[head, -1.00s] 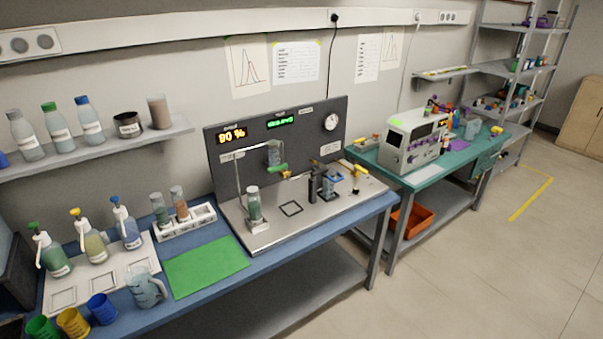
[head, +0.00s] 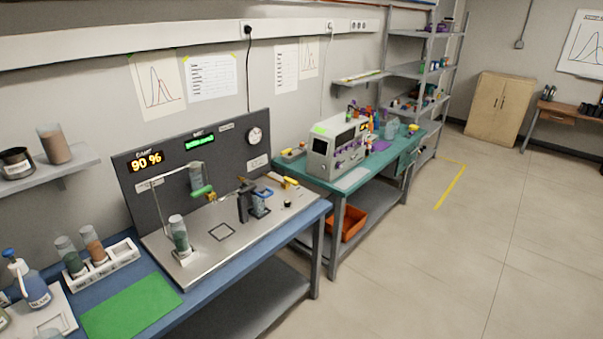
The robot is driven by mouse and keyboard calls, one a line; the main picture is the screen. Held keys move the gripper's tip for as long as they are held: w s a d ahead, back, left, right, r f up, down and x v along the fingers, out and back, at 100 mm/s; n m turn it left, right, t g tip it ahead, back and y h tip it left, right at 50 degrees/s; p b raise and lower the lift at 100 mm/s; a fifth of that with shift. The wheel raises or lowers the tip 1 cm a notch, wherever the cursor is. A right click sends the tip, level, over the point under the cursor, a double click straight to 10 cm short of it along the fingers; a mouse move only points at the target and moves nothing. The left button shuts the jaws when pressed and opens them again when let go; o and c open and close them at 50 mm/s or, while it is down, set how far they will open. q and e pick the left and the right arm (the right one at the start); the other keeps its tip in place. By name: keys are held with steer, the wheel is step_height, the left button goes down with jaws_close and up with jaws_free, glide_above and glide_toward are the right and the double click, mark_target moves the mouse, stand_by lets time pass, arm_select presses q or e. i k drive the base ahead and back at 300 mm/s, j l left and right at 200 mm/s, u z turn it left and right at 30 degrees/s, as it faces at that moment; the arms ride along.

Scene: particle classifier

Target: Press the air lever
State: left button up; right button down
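The particle classifier station stands on the blue bench, with a dark upright panel (head: 135,190) and a metal base plate (head: 205,260). The panel's orange display (head: 146,161) reads 90 %. Several coloured handles show on the station: a green one (head: 202,191) below a clear vessel (head: 196,175), a blue one (head: 264,192) by a black clamp-like stand (head: 244,203), and a yellow one (head: 290,182) at the right end. I cannot read which of them is the air lever. Neither of my grippers is in view.
A green mat (head: 130,306) and a white rack (head: 105,266) with two containers lie left of the station. A teal bench (head: 352,187) with a white instrument (head: 322,158) stands to the right. An orange bin (head: 352,224) sits beneath it. The floor (head: 440,260) at right is clear.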

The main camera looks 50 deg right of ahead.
mark_target(285, 179)
steer(key=i+l, duration=0.15)
steer(key=l, duration=0.35)
steer(key=i+l+z, duration=0.1)
steer(key=l, duration=0.4)
steer(key=i+l, duration=0.2)
steer(key=l, duration=0.25)
steer(key=i+l, duration=0.15)
steer(key=l, duration=0.35)
steer(key=i+l+z, duration=0.1)
steer(key=l, duration=0.35)
steer(key=i+l, duration=0.25)
steer(key=l, duration=0.25)
steer(key=i+l+z, duration=0.1)
steer(key=l, duration=0.35)
steer(key=i+l, duration=0.3)
steer(key=l, duration=0.15)
